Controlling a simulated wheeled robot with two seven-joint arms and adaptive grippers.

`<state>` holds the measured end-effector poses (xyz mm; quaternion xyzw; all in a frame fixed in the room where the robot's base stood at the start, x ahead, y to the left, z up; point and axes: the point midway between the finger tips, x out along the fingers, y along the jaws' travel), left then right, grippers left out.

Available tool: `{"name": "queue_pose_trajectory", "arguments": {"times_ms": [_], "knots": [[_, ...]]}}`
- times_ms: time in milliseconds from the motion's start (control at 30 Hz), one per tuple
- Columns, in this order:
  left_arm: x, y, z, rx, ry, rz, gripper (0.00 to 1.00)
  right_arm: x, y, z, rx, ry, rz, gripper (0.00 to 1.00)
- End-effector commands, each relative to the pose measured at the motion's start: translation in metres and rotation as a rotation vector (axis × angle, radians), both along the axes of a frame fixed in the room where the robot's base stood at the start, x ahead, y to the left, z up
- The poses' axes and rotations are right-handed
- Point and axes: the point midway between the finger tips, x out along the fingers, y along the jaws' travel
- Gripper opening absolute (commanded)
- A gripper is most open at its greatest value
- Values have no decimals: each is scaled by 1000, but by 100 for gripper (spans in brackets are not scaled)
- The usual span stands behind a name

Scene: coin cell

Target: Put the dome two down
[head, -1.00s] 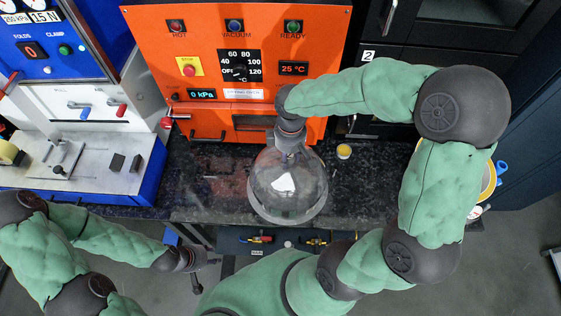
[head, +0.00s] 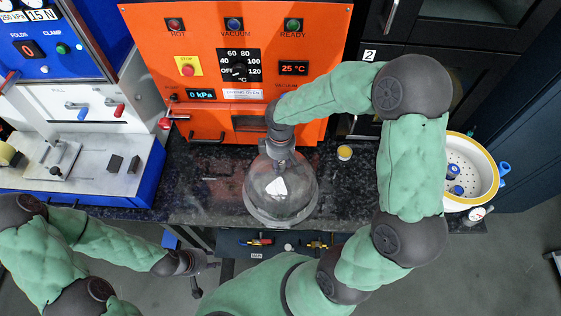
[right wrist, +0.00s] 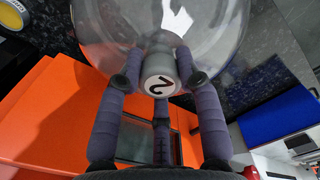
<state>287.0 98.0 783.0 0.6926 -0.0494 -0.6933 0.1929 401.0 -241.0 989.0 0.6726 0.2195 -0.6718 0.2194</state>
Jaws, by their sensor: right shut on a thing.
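Dome two is a clear glass dome (head: 281,198) with a grey knob marked 2 (right wrist: 158,80). In the head view it is upright over the dark speckled counter (head: 205,190), near its front edge. My right gripper (head: 279,142) is above it, shut on the knob; the right wrist view shows its fingers (right wrist: 160,85) around the knob. I cannot tell whether the dome's rim touches the counter. My left gripper (head: 206,277) is low at the left, in front of the counter, with its fingers apart and empty.
An orange oven (head: 200,40) stands behind the dome. A blue press (head: 150,180) is at the left.

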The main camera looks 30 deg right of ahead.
Motion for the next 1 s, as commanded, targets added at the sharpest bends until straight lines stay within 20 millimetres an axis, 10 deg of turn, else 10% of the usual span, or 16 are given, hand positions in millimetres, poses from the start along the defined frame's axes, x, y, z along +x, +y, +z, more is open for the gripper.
{"name": "queue_pose_trajectory", "arguments": {"times_ms": [133,167,233,667,1000], "knots": [[0,0,-3,0,0,0,40,0,0,-3,0,-1,0,0],[0,0,-3,0,0,0,40,0,0,-3,0,0,0,41],[0,0,-2,0,0,0,40,0,0,-3,0,0,0,59],[0,0,2,0,0,0,40,0,0,2,0,0,0,59],[0,0,14,0,0,0,40,1,0,63,-1,-4,1,59]]}}
